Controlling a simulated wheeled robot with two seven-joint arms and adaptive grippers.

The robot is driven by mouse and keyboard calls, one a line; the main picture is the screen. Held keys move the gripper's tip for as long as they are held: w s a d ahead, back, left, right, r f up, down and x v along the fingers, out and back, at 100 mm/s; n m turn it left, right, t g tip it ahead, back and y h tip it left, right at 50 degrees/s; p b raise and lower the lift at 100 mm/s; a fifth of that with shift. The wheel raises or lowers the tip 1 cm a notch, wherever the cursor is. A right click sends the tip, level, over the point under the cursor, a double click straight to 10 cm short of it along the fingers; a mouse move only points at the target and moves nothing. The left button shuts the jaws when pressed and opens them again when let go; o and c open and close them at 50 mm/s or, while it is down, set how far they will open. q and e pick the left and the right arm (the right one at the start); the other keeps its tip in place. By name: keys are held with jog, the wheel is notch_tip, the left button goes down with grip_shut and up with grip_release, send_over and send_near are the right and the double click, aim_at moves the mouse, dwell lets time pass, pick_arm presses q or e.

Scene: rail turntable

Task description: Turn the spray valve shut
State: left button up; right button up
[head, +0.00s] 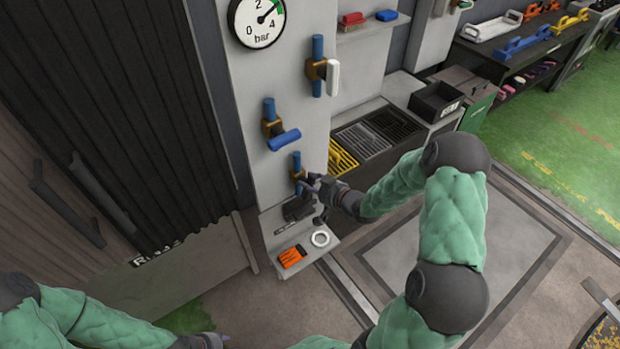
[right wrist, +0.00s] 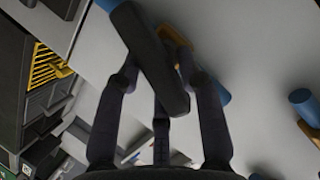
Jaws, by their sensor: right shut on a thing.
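Three valves on blue pipes are on the grey panel (head: 300,100); no name is readable on them. My right gripper (head: 307,186) is at the lowest valve (head: 297,168). In the right wrist view my right gripper (right wrist: 160,85) is shut on that valve's dark handle (right wrist: 150,58), with its orange body (right wrist: 172,35) partly hidden behind. The handle lies at a slant to the blue pipe (right wrist: 217,92). The middle valve's blue handle (head: 284,139) lies across its pipe. The top valve's white handle (head: 333,77) lies along its pipe. My left gripper (head: 210,341) is at the bottom edge, mostly cut off.
A pressure gauge (head: 257,21) is above the valves. A small shelf (head: 268,222) below holds an orange item (head: 292,256), a white ring (head: 320,239) and dark items. A black bin (head: 436,102) stands right of the panel. Dark ribbed shutters cover the left.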

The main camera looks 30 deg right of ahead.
jog(key=m+p, duration=0.1)
jog(key=m+y+p, duration=0.1)
jog(key=p, duration=0.1)
jog(key=shift+d+f+m+y, duration=0.15)
jog(key=shift+d+m+y, duration=0.15)
jog(key=shift+d, duration=0.05)
jog(key=shift+f+m+t+y+p, duration=0.25)
jog(key=shift+m+y+p, duration=0.2)
jog(key=shift+m, duration=0.25)
jog(key=shift+f+m+t+y+p, duration=0.1)
jog(key=shift+f+m+t+y, duration=0.2)
jog(key=shift+m, duration=0.8)
jog(key=shift+f+m+t+y+p, duration=0.15)
jog(key=shift+m+t+y, duration=0.25)
jog(key=shift+m, duration=0.7)
jog(key=shift+f+m+t+y+p, duration=0.1)
jog(key=shift+f+m+t+y, duration=0.25)
jog(key=shift+m, duration=0.75)
jog(key=shift+a+r, duration=0.1)
jog(key=shift+r, duration=0.05)
jog(key=o, duration=1.1)
jog(key=shift+c, duration=0.2)
jog(key=shift+r, duration=0.1)
